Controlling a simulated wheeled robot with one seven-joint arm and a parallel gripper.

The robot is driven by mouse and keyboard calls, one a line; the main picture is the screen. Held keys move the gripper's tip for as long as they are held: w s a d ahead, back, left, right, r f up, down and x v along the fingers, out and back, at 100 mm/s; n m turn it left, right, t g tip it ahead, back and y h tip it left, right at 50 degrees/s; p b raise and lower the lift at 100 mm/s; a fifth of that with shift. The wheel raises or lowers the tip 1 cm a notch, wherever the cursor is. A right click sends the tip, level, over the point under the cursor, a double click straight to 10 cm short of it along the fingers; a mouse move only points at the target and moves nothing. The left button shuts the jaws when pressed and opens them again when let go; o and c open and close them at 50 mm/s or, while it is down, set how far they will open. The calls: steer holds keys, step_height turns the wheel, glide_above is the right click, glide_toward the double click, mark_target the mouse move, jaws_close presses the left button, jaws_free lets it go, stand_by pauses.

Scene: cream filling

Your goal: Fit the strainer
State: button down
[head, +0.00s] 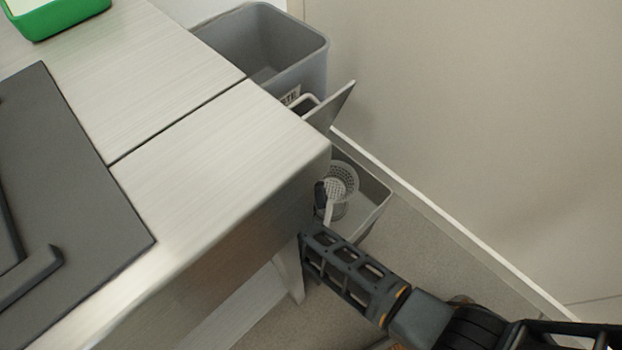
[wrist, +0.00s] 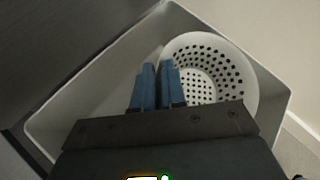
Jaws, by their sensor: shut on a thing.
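The strainer is a pale round perforated basket (head: 342,182), seen at the right end of the metal counter. My gripper (head: 320,198) is shut on its near left side, partly hidden by the counter corner. In the wrist view the strainer (wrist: 240,85) lies right of my blue fingers (wrist: 158,68), its holed wall and bottom visible from above. A light grey open-topped container (head: 376,218) is below and around it; its walls also show in the wrist view (wrist: 75,100). I cannot tell whether the strainer touches the container's bottom.
The brushed metal counter (head: 215,150) ends close beside my gripper. A flap with a white handle (head: 342,102) stands tilted at the counter's end. Behind it is a larger grey bin (head: 300,62). A plain wall (head: 480,110) closes the right side. A green tray (head: 60,20) is far left.

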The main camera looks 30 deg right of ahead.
steer(key=shift+a+f+b, duration=0.1)
steer(key=shift+f+b, duration=0.7)
steer(key=shift+f, duration=0.25)
steer(key=shift+f, duration=0.1)
steer(key=shift+s+a+f+b, duration=0.1)
steer(key=shift+f+b, duration=1.6)
steer(key=shift+f, duration=0.2)
steer(key=shift+f, duration=0.1)
